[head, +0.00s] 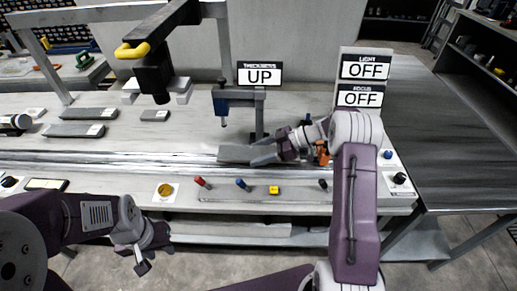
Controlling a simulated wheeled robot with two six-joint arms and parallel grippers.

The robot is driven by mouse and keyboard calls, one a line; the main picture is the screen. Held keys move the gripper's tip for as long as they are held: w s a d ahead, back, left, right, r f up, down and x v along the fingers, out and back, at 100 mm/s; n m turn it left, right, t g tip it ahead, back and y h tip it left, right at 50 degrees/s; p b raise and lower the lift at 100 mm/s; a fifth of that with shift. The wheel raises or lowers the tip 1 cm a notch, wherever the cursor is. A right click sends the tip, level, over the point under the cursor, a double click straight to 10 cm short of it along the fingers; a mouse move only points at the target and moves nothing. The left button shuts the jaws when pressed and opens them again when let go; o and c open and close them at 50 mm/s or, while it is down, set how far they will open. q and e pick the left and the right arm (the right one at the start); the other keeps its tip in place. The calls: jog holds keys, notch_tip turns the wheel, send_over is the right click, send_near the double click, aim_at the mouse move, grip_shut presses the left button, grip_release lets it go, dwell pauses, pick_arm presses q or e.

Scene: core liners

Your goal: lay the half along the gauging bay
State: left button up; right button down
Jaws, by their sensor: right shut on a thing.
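My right gripper (268,154) reaches in from the right and is shut on a dark grey half (234,154). The half points left, just in front of and below a blue-and-grey gauge (222,108) with a sign reading THICKNESS UP. I cannot tell whether the half touches the bench, and the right fingers hide its right end. The gauging bay's outline is not clear around it. My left gripper (143,265) hangs low in front of the bench, away from the half; its jaw opening is unclear.
Several grey pieces, including a long one (90,113) and a short one (155,115), lie at left. A black scope (152,75) with a yellow handle overhangs the bench. Colored knobs, including a red one (201,182), line the front. Signs reading OFF (365,70) stand right.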

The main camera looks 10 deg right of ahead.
aim_at(258, 153)
jog(key=shift+f, duration=0.15)
jog(key=shift+f+b, duration=0.4)
jog(key=shift+b, duration=0.2)
dwell(0.3)
jog(key=shift+c, duration=1.2)
grip_release()
jog(key=shift+o, duration=1.2)
jog(key=shift+f, duration=0.1)
jog(key=shift+r+p, duration=1.65)
jog(key=shift+r, duration=2.95)
jog(key=shift+a, duration=0.1)
